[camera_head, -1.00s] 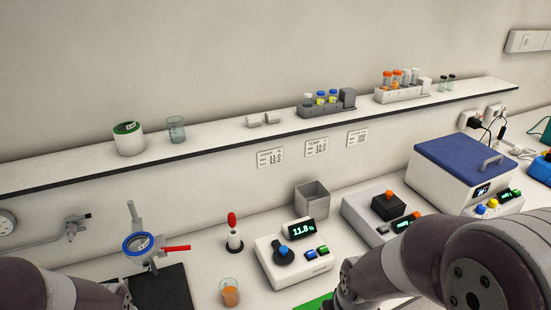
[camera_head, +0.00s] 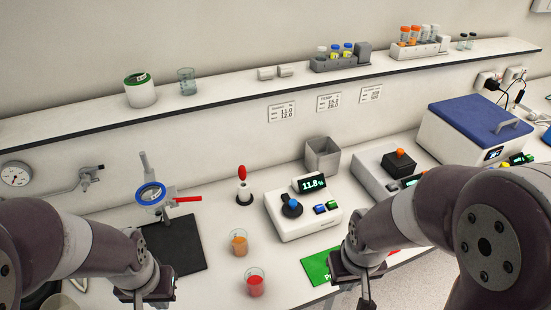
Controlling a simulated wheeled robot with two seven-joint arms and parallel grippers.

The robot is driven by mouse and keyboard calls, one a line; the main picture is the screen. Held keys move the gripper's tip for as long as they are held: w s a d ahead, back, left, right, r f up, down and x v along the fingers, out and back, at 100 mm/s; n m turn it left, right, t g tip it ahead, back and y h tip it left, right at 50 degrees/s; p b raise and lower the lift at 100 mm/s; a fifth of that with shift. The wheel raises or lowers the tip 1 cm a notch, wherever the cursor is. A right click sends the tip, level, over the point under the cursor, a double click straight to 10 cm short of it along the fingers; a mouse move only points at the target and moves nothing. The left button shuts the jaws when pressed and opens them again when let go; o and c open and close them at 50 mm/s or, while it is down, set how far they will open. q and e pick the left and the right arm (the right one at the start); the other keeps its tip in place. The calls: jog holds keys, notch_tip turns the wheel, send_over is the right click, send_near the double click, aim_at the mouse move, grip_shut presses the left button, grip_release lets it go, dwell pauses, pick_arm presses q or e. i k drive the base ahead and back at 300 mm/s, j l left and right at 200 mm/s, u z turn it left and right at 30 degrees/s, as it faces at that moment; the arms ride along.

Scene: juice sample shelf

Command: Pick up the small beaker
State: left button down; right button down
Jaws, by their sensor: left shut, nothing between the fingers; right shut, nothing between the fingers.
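Three clear beakers are in the head view, and I cannot tell which one is called the small beaker. An empty-looking beaker (camera_head: 187,82) stands upright on the wall shelf. A beaker of orange liquid (camera_head: 239,243) stands on the bench, and a beaker of red liquid (camera_head: 255,283) stands nearer the front edge. My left gripper (camera_head: 139,299) is shut and empty at the bottom edge, left of the red beaker. My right gripper (camera_head: 367,296) is shut and empty, right of the red beaker by the green mat. Both fingertips are partly cut off by the frame.
A white lidded jar (camera_head: 140,92) and tube racks stand on the shelf (camera_head: 220,92). Behind the beakers are a red-tipped pen stand (camera_head: 243,186), a meter reading 11.8 (camera_head: 300,213) and a grey bin (camera_head: 322,156). A black pad (camera_head: 178,245) and a green mat (camera_head: 318,268) lie on the bench.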

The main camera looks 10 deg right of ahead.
aim_at(254, 277)
jog(key=j+z, duration=0.2)
jog(key=z, duration=1.8)
jog(key=k+j+z, duration=0.2)
jog(key=j, duration=0.25)
jog(key=k+j+z, duration=0.15)
jog(key=k+j, duration=0.15)
jog(key=j, duration=0.1)
